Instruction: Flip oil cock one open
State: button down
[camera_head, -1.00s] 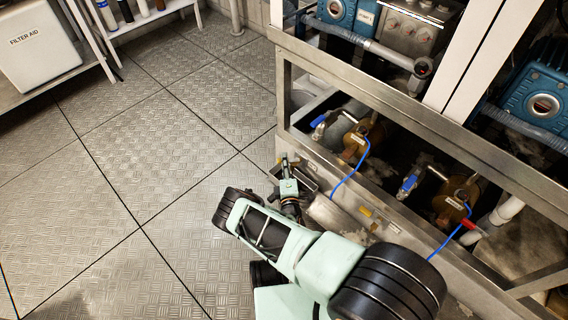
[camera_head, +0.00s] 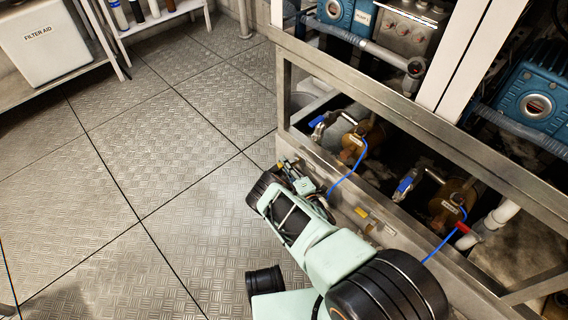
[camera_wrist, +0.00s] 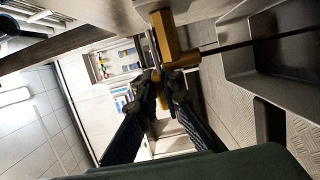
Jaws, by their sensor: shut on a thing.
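In the wrist view, the two dark fingers of my gripper (camera_wrist: 161,78) close together on a thin handle just under a brass cock body (camera_wrist: 174,42). I take this to be oil cock one. A yellow strip (camera_wrist: 162,98) shows between the fingers, probably part of its handle. In the head view, my gripper (camera_head: 287,170) is low at the left front corner of the steel frame. The cock is small there and mostly hidden by my gripper and wrist, so I cannot tell the handle's angle.
Blue-handled valves (camera_head: 405,186) sit inside the steel frame (camera_head: 420,130), right of my gripper, with a blue hose (camera_head: 350,172) looping over its edge. The chequered floor (camera_head: 150,180) to the left is clear. A filter aid bin (camera_head: 45,50) stands at the back left.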

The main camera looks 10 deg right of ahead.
jog(key=shift+a+y, duration=0.1)
jog(key=shift+y, duration=0.2)
jog(key=shift+r, duration=0.1)
jog(key=c, duration=2)
grip_release()
jog(key=shift+c, duration=0.2)
